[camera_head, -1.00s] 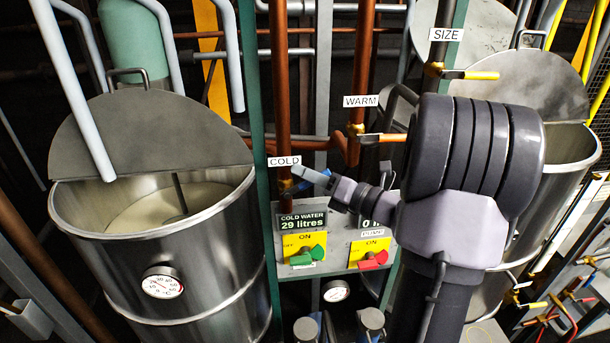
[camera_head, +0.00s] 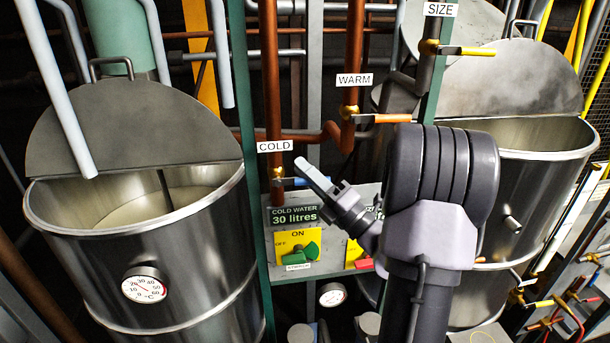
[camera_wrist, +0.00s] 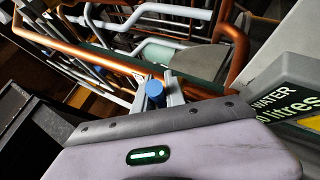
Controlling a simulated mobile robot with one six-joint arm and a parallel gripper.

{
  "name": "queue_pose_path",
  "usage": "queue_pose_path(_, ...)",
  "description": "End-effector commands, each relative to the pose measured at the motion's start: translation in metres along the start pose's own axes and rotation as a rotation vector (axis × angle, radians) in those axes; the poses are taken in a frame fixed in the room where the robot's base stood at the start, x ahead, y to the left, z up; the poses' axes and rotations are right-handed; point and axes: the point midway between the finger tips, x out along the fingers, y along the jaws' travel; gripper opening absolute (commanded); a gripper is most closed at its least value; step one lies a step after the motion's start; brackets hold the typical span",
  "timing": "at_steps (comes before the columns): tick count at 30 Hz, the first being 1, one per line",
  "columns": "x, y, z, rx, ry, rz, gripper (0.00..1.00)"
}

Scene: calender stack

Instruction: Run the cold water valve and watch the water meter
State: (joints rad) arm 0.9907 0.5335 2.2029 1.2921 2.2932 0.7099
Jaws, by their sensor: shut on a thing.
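The blue cold water valve handle (camera_head: 291,182) is under the COLD label on a vertical copper pipe (camera_head: 270,90), lying roughly crosswise to it. My gripper (camera_head: 307,174) is shut on the handle's right end, one long grey finger showing. In the wrist view the blue handle end (camera_wrist: 155,90) is between my two fingers (camera_wrist: 157,84). The water meter (camera_head: 296,215) below reads COLD WATER 30 litres. In the wrist view only part of the meter (camera_wrist: 285,108) shows, cut off at the right edge.
The warm valve (camera_head: 380,118) and size valve (camera_head: 465,50) are up to the right. A yellow ON/OFF switch plate (camera_head: 298,250) with a green knob is below the meter. Steel vats stand left (camera_head: 190,260) and right (camera_head: 545,190).

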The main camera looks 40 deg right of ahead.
Motion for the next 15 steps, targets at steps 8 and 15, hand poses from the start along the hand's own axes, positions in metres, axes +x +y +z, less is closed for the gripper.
queue_pose_path(8, -0.0008, -0.0012, -0.0007, 0.014, -0.009, 0.007, 0.00)
queue_pose_path(15, -0.0009, -0.0014, -0.0009, 0.014, -0.008, 0.006, 0.17)
